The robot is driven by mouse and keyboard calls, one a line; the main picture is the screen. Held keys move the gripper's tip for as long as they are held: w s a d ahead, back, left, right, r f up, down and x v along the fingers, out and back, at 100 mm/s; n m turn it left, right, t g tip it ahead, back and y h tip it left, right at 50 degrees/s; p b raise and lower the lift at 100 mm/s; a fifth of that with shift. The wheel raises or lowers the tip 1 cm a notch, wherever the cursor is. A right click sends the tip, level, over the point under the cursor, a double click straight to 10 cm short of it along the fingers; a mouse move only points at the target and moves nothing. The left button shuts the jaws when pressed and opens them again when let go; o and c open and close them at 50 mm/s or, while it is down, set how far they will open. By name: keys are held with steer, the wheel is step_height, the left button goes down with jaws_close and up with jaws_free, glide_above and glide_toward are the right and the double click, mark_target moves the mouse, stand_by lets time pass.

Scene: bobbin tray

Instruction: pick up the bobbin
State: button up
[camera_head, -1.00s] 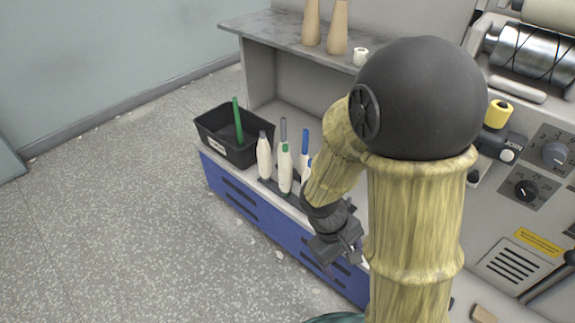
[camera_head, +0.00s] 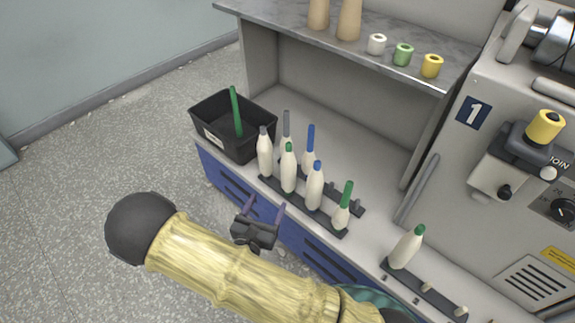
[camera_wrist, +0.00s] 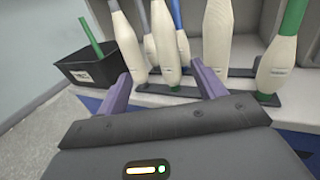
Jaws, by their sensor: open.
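Several white bobbins with coloured tube tops stand upright in two rows on a dark peg rail (camera_head: 330,230) on the ledge. Among them are a grey-topped one (camera_head: 265,158), a green-topped one (camera_head: 288,172), a blue-topped one (camera_head: 315,190) and a shorter one with a long green tube (camera_head: 342,215). My gripper (camera_head: 265,208) is open and empty, in front of the rows. In the wrist view, its purple fingers (camera_wrist: 162,80) point towards the bobbins, with a white bobbin (camera_wrist: 217,40) beyond the right finger.
A black bin (camera_head: 245,148) holding a green tube (camera_head: 236,112) stands left of the bobbins. A grey shelf (camera_head: 285,30) above carries two tan cones and small white, green and yellow spools. The machine panel (camera_head: 475,150) is at right. Floor at left is clear.

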mark_target(284, 173)
steer(key=shift+d, duration=0.15)
steer(key=b+x, duration=0.4)
steer(key=x, duration=0.7)
steer(key=shift+w+d, duration=0.1)
steer(key=shift+w, duration=0.15)
steer(key=shift+w+d, duration=0.2)
steer(key=shift+w, duration=0.05)
steer(key=shift+r, duration=0.1)
steer(key=shift+w+d, duration=0.1)
steer(key=shift+w, duration=0.05)
steer(key=b+x, duration=0.1)
steer(key=x, duration=0.1)
steer(key=b+x, duration=0.1)
steer(key=x, duration=0.1)
steer(key=shift+w+d+r+b, duration=0.1)
steer(key=shift+w+d+b, duration=0.1)
steer(key=shift+d+b, duration=0.2)
